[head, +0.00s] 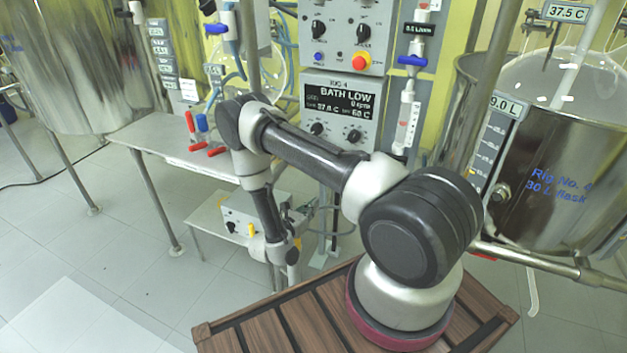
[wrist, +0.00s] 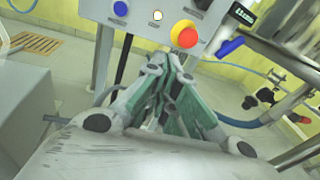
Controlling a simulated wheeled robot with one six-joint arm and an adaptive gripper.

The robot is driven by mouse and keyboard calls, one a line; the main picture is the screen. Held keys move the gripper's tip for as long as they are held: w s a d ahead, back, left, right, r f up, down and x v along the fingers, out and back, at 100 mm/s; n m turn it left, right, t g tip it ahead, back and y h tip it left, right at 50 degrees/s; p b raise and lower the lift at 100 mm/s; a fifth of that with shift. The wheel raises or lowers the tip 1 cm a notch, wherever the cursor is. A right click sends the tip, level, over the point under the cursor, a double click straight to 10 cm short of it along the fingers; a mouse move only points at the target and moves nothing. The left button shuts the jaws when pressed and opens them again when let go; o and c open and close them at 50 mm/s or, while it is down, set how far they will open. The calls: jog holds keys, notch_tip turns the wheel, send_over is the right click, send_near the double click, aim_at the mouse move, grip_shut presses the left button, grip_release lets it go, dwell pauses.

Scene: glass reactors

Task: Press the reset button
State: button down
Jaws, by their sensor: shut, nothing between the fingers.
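The control panel (head: 344,38) of the rig stands behind my arm, with a blue button (head: 319,57) at its lower left and a red stop knob on a yellow base (head: 361,61) at its lower right. The small button labels are too blurred to read, so I cannot tell which is reset. In the wrist view, the blue button (wrist: 120,8), a small pale button (wrist: 157,15) and the red knob (wrist: 184,36) show at the top. My gripper (wrist: 166,64) is shut and empty, below and apart from the panel. In the head view, its fingers are hard to make out.
A display box (head: 341,103) reading BATH LOW sits under the panel. A bench (head: 175,143) with red-handled parts stands left. A grey box (head: 255,208) is on a low shelf by my wrist. A steel vessel (head: 560,150) stands right, a blue-handled valve (head: 412,61) beside the panel.

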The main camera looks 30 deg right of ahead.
jog(key=w+a+t, duration=0.1)
jog(key=w+a+t+y, duration=0.1)
jog(key=w+a+r+n+t, duration=0.1)
jog(key=w+a, duration=0.1)
jog(key=shift+w, duration=0.1)
jog(key=shift+d, duration=0.1)
jog(key=x, duration=1.4)
jog(key=shift+w, duration=0.2)
jog(key=shift+f, duration=0.1)
